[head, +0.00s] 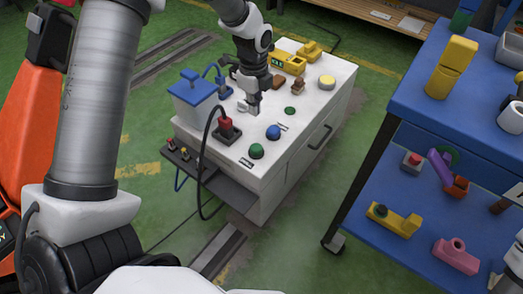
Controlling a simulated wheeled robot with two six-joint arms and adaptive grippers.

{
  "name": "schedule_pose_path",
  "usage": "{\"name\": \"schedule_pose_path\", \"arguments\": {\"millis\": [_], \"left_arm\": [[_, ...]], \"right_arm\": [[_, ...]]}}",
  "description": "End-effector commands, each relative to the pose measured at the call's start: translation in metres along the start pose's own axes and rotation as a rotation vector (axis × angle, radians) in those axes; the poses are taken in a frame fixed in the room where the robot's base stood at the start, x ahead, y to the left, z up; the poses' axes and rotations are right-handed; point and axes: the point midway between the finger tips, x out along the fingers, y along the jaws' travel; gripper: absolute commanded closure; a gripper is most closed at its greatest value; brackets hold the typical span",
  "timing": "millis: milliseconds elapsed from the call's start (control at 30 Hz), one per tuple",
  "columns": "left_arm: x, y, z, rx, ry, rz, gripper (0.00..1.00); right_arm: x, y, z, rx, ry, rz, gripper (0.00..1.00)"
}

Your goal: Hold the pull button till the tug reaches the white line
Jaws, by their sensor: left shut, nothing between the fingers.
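My left gripper (253,108) points down over the top of a white cabinet (236,152). It is shut and empty; I cannot tell whether its tips touch anything. Nearby on the cabinet top are a blue domed button (273,132), a green domed button (257,151), a flat green disc (290,111) and a pale yellow round button (327,82). I cannot read which one is the pull button. A yellow block with dark lettering (288,63) stands at the back. I cannot make out the tug or the white line for sure. My right gripper is not in view.
A red-topped black switch (227,128) with a looping black cable stands near the cabinet's left edge, beside a blue-lidded box (193,88). A blue shelf rack (400,105) with several coloured parts stands at the right. Green floor lies between rack and cabinet.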

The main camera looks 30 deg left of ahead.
Motion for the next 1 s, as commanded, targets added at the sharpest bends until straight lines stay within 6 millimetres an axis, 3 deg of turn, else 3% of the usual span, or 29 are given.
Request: {"name": "schedule_pose_path", "arguments": {"millis": [233, 367, 800, 1000], "left_arm": [[0.001, 0.001, -0.001, 0.0, 0.0, 0.002, 1.0], [0.014, 0.001, -0.001, -0.001, 0.0, 0.004, 1.0], [0.107, 0.002, -0.001, -0.001, 0.0, 0.006, 1.0], [0.136, 0.002, -0.001, -0.001, 0.0, 0.004, 1.0]], "right_arm": [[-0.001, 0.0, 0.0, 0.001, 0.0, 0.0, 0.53], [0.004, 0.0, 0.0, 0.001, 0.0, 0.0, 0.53], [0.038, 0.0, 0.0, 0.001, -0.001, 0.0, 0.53], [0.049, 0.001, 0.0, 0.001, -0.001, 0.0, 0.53]]}}
